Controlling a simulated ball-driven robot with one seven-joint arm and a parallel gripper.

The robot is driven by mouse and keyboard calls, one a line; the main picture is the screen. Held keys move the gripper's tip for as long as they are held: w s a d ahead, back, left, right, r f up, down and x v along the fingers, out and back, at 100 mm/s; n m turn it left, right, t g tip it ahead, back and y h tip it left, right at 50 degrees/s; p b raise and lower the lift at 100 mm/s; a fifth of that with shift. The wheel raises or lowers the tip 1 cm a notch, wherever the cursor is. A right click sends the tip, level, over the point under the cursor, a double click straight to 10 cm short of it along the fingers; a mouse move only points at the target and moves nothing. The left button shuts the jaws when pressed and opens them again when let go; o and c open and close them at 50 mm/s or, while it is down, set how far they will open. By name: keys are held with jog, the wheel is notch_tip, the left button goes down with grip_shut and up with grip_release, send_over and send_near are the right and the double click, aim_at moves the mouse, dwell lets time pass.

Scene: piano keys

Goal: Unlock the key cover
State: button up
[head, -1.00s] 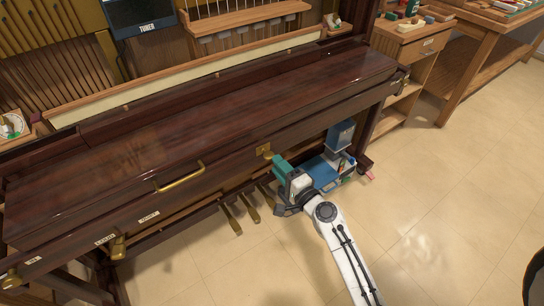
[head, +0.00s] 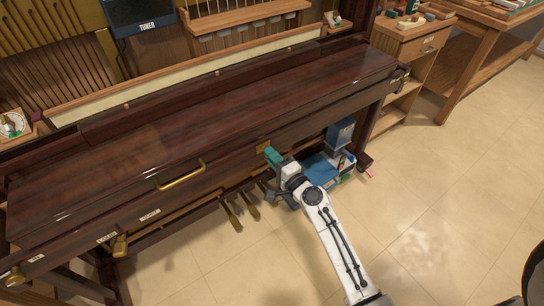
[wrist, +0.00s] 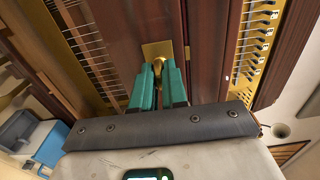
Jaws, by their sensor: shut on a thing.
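The key cover (head: 210,95) is a long, glossy dark-red wooden lid, lying closed on the piano front. A square brass lock plate (head: 262,147) is on its front face; the plate also shows in the wrist view (wrist: 156,49). My gripper (head: 271,154) has teal fingers and is right in front of the plate. In the wrist view its fingertips (wrist: 158,70) are shut on a small brass key (wrist: 158,66), which is mostly hidden between them. The key is at the plate; I cannot tell how deep it sits or how it is turned.
A brass handle (head: 180,175) sticks out left of the lock. Brass pedals (head: 240,209) are below the piano front. A blue bin (head: 322,170) stands under the piano at the right, close to my arm. Open tiled floor (head: 440,200) lies to the right.

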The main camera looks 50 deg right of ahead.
jog(key=shift+f+n, duration=0.1)
jog(key=shift+n, duration=0.2)
grip_shut()
jog(key=n+b, duration=0.2)
jog(key=shift+f+n, duration=0.1)
jog(key=shift+n, duration=0.3)
jog(key=n+b, duration=0.2)
jog(key=n, duration=0.3)
jog(key=shift+b, duration=0.4)
jog(key=n+b, duration=0.2)
jog(key=n, duration=0.3)
jog(key=shift+n+b, duration=1.3)
jog(key=shift+n, duration=0.9)
jog(key=o, duration=0.6)
grip_release()
